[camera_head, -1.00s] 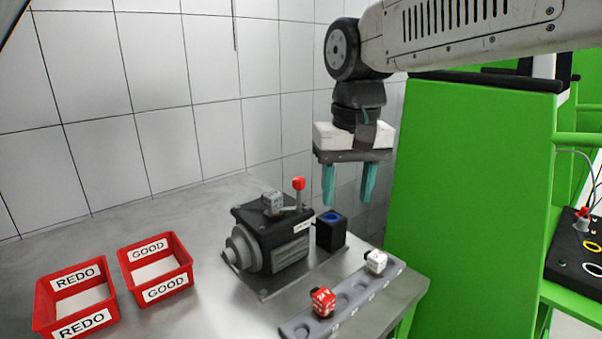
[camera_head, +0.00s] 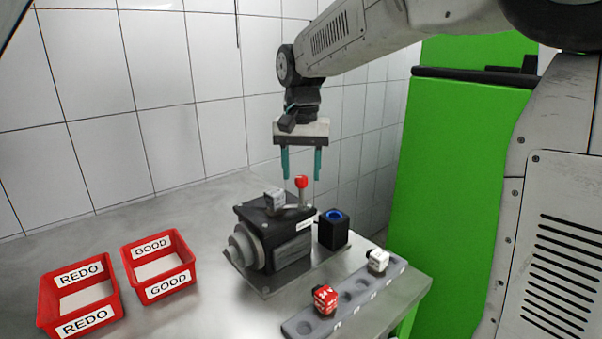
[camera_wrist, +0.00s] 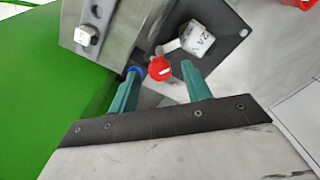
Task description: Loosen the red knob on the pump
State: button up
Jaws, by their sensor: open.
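The red knob (camera_head: 301,182) tops a short grey lever on the dark grey pump (camera_head: 275,238), which stands on a metal plate on the table. My gripper (camera_head: 302,178) is open, its two teal fingers pointing down close above the knob, one finger on either side of it in the head view. In the wrist view the red knob (camera_wrist: 160,68) shows beyond the fingertips, between the two fingers (camera_wrist: 161,74). I cannot tell whether the fingertips reach down to the knob. Nothing is held.
A grey-white cube (camera_head: 275,198) sits on the pump. A black box with a blue ring (camera_head: 334,230) stands right of it. Red REDO (camera_head: 108,292) and GOOD (camera_head: 186,262) bins stand left.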

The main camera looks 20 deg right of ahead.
jog(key=shift+f, duration=0.65)
jog(key=c, duration=1)
